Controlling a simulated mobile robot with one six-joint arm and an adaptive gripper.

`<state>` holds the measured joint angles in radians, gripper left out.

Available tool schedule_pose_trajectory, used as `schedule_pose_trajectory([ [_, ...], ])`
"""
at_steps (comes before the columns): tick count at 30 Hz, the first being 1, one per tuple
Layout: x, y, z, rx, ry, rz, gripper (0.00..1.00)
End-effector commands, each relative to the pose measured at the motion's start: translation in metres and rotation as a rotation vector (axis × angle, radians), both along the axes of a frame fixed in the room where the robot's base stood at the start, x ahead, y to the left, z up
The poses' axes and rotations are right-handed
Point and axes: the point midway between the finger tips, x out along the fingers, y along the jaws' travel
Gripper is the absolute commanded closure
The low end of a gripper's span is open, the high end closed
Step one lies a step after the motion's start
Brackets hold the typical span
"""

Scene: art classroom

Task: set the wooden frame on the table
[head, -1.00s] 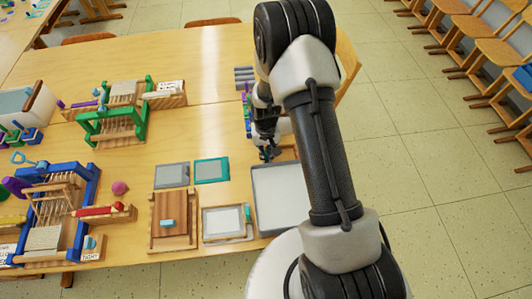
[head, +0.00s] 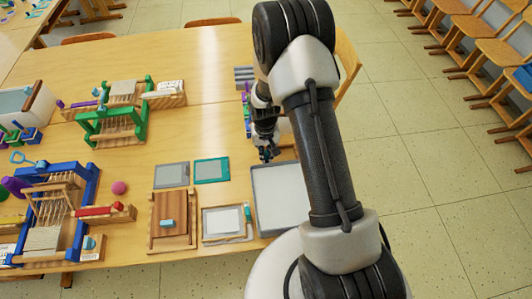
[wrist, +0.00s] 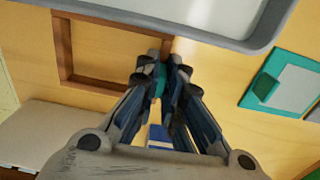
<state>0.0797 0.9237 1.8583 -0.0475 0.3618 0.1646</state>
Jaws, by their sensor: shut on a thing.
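The wooden frame (wrist: 62,52) shows in the wrist view as brown bars around an open middle, with bare table seen through it. My gripper (wrist: 160,78) is shut on a small teal piece at the frame's right side, which looks like its grip. I cannot tell whether the frame touches the table.
The grey-rimmed tray (head: 255,205) lies close to the frame. A teal-edged panel (head: 212,171), a grey panel (head: 172,175), a wooden board (head: 172,220) and a pale framed screen (head: 222,222) lie to the left. Green (head: 110,128) and blue (head: 50,210) looms stand further left.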

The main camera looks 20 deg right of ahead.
Motion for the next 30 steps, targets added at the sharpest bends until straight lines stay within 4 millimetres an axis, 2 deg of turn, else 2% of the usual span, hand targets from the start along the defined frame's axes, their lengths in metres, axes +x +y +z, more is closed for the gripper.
schedule_pose_trajectory([
  [15,0.0002,0.0002,-0.0091,0.000,0.000,0.000,1.00],
  [29,0.0002,0.0002,-0.0089,0.000,0.000,0.000,1.00],
  [30,0.0002,0.0002,-0.0089,0.000,0.000,0.000,0.89],
])
